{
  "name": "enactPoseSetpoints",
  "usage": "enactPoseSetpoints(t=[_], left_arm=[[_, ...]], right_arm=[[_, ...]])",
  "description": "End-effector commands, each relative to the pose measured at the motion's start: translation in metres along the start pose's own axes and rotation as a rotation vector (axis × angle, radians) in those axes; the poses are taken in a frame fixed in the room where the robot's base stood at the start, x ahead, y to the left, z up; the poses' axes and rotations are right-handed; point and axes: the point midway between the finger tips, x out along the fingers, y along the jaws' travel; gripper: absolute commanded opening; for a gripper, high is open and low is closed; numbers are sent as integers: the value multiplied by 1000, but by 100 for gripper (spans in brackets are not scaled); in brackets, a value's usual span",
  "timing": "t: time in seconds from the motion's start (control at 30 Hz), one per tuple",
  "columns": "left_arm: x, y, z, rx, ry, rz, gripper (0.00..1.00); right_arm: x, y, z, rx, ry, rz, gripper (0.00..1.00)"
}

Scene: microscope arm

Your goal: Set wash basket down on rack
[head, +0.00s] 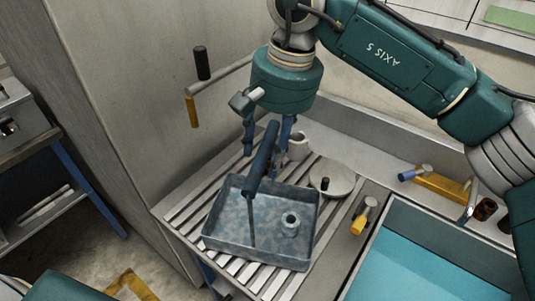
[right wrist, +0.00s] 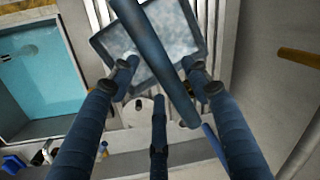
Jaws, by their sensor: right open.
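The wash basket (head: 256,255) is a shallow blue-grey tray with a tall dark blue handle (head: 262,160). It rests on the slatted rack (head: 185,225), and a small ring-shaped part (head: 290,223) lies inside it. My right gripper (head: 266,150) is above the back of the basket, with its fingers spread around the handle's upper part. In the right wrist view, the basket (right wrist: 178,35) lies beyond the open fingers, and the handle crosses between them without a clear grip. Part of the rack behind the gripper is hidden. My left gripper is not in view.
A blue-water basin (head: 425,265) lies to the right of the rack. A round lid (head: 333,180) and a pale cup (head: 298,147) stand behind the basket. A yellow-handled valve (head: 363,217) sits by the basin's edge. A wall lever (head: 220,75) juts out at left.

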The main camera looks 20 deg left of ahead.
Motion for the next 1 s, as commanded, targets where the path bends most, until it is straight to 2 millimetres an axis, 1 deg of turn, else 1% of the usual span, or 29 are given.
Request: enactPoseSetpoints(t=[0.03,0.1,0.3,0.4,0.5,0.63,0.93,1.0], left_arm=[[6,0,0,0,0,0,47],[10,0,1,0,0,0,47],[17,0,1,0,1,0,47],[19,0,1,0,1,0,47],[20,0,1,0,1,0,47],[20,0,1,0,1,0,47],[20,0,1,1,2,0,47],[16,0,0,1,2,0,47]], right_arm=[[-8,0,-1,0,6,-2,48],[-23,0,-1,1,6,-2,48],[-67,0,-1,1,5,-2,48],[-84,0,0,0,3,-1,48],[-96,0,0,-1,2,0,48],[-104,0,0,-1,0,-1,48],[-106,0,0,-2,0,-1,48],[-110,-1,0,-2,0,-1,48]])
